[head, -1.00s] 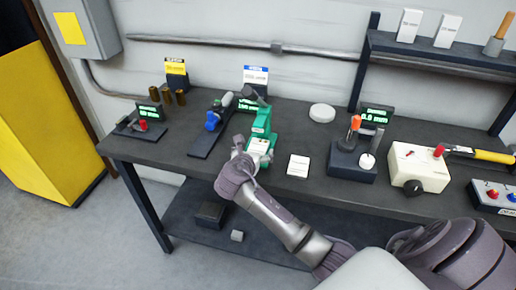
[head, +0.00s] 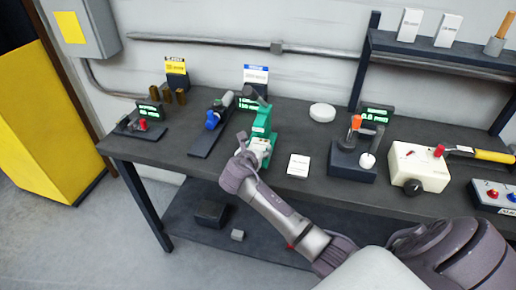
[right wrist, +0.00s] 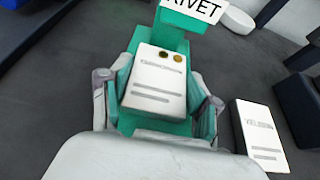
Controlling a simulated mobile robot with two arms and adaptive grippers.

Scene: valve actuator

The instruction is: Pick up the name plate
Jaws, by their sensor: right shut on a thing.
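The name plate (right wrist: 155,82) is a white block with printed lines and two small round spots, one dark and one brass-coloured, near its far edge. It sits at the green rivet press (right wrist: 185,18), which stands on the bench in the head view (head: 262,118). My right gripper (right wrist: 152,100) has one grey finger on each side of the plate and is shut on it. In the head view, my right gripper (head: 252,156) is at the press's front and partly hides the plate. My left gripper is not in view.
A white printed card (head: 299,165) lies to the right of the press. A dark stand with an orange-handled tool (head: 354,128) and a cream box (head: 418,166) stand further right. A dark rail fixture with a blue part (head: 212,121) is to the left. A white disc (head: 322,110) lies behind.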

